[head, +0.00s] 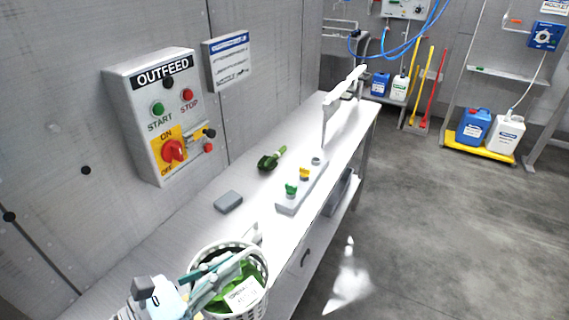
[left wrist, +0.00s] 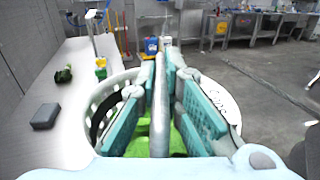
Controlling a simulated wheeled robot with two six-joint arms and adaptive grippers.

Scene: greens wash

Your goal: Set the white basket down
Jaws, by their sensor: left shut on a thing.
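The white basket (head: 262,262) is at the bottom of the head view, over or at the near front edge of the white table (head: 190,225). It has green contents and a white label. My left gripper (head: 245,252) is shut on the bar across the basket's top. In the left wrist view the bar runs between the teal finger pads (left wrist: 160,100), with the basket's perforated wall (left wrist: 105,98) around them. I cannot tell whether the basket's base touches the table. My right gripper is not in view.
A grey block (head: 228,201), a green vegetable (head: 271,160) and a grey strip (head: 303,188) with green and yellow knobs are on the table. The OUTFEED box (head: 160,115) is on the wall. Bare tabletop lies around the grey block.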

